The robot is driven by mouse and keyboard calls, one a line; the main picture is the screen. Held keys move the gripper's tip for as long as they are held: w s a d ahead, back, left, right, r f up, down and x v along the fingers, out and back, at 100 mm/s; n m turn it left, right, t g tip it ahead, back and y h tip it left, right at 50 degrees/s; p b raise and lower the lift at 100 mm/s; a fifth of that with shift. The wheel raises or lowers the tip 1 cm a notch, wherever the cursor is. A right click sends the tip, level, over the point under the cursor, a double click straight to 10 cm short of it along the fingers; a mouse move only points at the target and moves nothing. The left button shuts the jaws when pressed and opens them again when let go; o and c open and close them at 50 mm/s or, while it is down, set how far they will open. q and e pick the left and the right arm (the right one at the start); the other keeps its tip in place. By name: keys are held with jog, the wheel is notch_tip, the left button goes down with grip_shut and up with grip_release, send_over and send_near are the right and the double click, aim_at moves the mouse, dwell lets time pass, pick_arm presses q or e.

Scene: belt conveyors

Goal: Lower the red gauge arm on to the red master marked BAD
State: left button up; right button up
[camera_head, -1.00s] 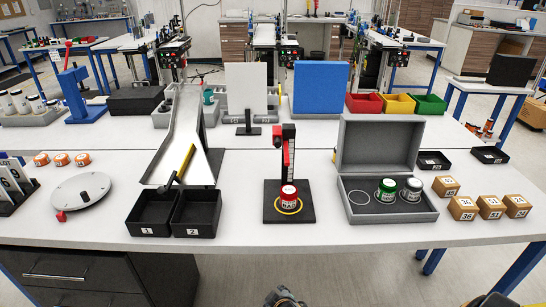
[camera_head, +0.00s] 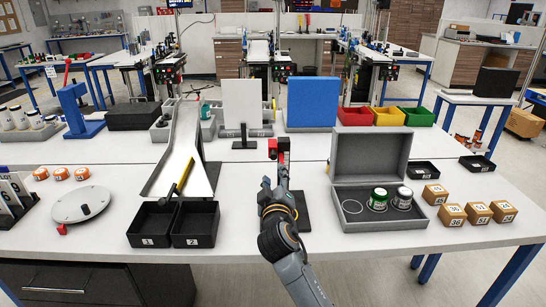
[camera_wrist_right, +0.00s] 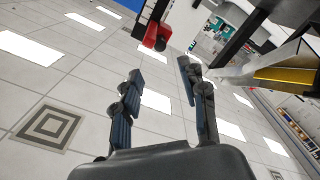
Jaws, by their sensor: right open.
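The red gauge arm (camera_head: 278,147) shows above my right gripper in the head view, at the top of its black stand. In the right wrist view the red gauge arm (camera_wrist_right: 157,36) is beyond the fingertips and raised against the ceiling. My right gripper (camera_head: 274,180) is open and empty, in front of the stand; its spread fingers (camera_wrist_right: 160,70) show in the wrist view, apart from the red arm. The black base (camera_head: 304,215) of the stand shows only at its edge. The red master marked BAD is hidden behind my right arm. My left gripper is not in view.
An open grey case (camera_head: 345,222) with a green master (camera_head: 378,198) and a silver one (camera_head: 402,197) stands to the right. Black bins (camera_head: 150,226) and a chute (camera_head: 172,165) stand to the left.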

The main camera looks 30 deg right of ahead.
aim_at(273, 158)
jog(key=p+x, duration=0.1)
jog(key=x, duration=0.8)
jog(key=shift+w+d+p, duration=0.1)
jog(key=shift+w+p, duration=0.1)
jog(key=shift+p, duration=0.15)
jog(key=shift+w+d+f, duration=0.1)
jog(key=shift+w+d, duration=0.2)
jog(key=shift+w, duration=0.15)
grip_shut()
